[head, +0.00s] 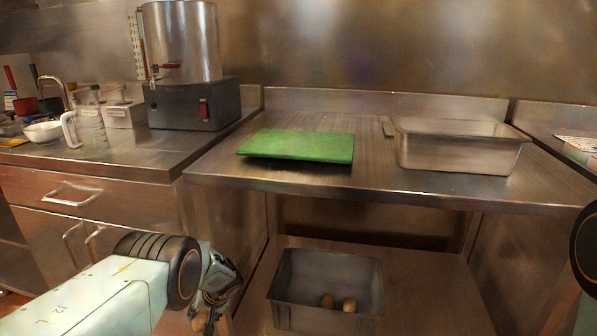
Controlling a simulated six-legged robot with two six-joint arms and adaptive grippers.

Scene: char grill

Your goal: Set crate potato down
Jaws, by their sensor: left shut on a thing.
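A grey metal crate (292,312) sits on the lower shelf under the middle table. Two brown potatoes, one on the left (326,301) and one on the right (349,304), lie inside it near the front. My left gripper (206,313) points downward to the left of the crate, apart from it. It is shut on a brown potato (199,321), which shows only partly at the fingertips near the bottom edge. My right gripper is not in view; only part of my right arm shows at the right edge.
A green cutting board (298,146) and a metal pan (458,158) lie on the steel table (377,178) above the shelf. A boiler (183,45), jug (90,125) and bowl (43,132) stand on the left counter. The shelf (430,295) right of the crate is clear.

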